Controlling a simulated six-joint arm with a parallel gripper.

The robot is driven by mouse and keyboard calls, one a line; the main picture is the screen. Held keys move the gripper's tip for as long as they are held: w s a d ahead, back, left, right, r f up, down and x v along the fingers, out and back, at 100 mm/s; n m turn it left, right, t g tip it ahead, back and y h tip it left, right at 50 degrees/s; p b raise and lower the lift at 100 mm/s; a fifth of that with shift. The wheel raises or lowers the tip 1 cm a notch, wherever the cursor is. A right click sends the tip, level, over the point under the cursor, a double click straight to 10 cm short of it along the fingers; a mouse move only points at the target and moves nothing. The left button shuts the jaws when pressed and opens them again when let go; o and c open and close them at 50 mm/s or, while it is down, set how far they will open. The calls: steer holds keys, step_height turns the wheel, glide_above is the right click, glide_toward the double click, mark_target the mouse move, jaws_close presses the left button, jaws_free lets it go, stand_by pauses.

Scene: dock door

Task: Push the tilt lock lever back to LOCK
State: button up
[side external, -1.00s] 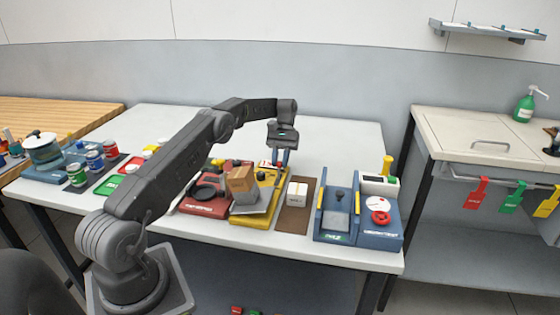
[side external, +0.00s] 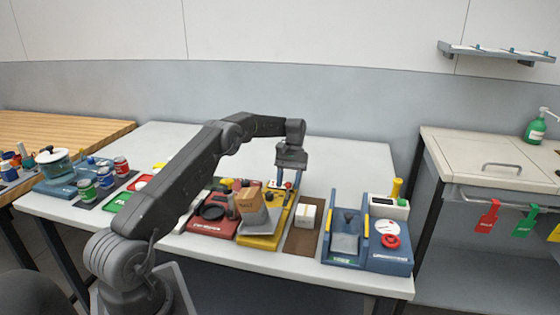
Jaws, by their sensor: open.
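A yellow tilt station (side external: 257,242) stands near the front middle of the table. A brown box (side external: 252,205) sits on its grey tilted plate (side external: 262,222). At the station's back right is a small white plate with a red knob (side external: 288,185), which looks like the lock lever. My gripper (side external: 290,187) points down over that back end. Its fingers are apart, with the knob seen between them. I cannot tell whether they touch it. The lever's position and the LOCK marking are too small to read.
A red station (side external: 210,225) stands close on the left. A white box (side external: 306,215) on a brown mat (side external: 301,240) is close on the right, then a blue station (side external: 390,258). The back of the white table (side external: 345,160) is clear.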

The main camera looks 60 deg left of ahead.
steer(key=shift+s+d+r+t+y, duration=0.15)
steer(key=shift+s+d+t+y, duration=0.3)
steer(key=shift+t+y, duration=0.2)
steer(key=shift+s+d+r+t+y, duration=0.15)
steer(key=shift+s+d+t+y, duration=0.3)
steer(key=shift+t+y, duration=0.2)
steer(key=shift+s+d+f+t+y, duration=0.15)
steer(key=shift+s+d+t+y, duration=0.65)
steer(key=shift+t+y, duration=0.4)
step_height(320, 180, up, 14)
steer(key=s+d+r+m+t, duration=0.1)
steer(key=s+d+r+m, duration=0.1)
steer(key=s+d, duration=0.4)
steer(key=s+d+r+m+t, duration=0.2)
steer(key=s+d+r, duration=0.3)
steer(key=d, duration=0.4)
steer(key=shift+s+d+m+y, duration=0.35)
steer(key=shift+d+m+y, duration=0.05)
steer(key=shift+m, duration=0.1)
steer(key=s+d+f+m+t, duration=0.2)
steer(key=s+d, duration=0.5)
steer(key=s, duration=0.5)
steer(key=shift+f+m+t+h, duration=0.3)
steer(key=shift+f+m+t, duration=0.15)
steer(key=shift+m, duration=0.55)
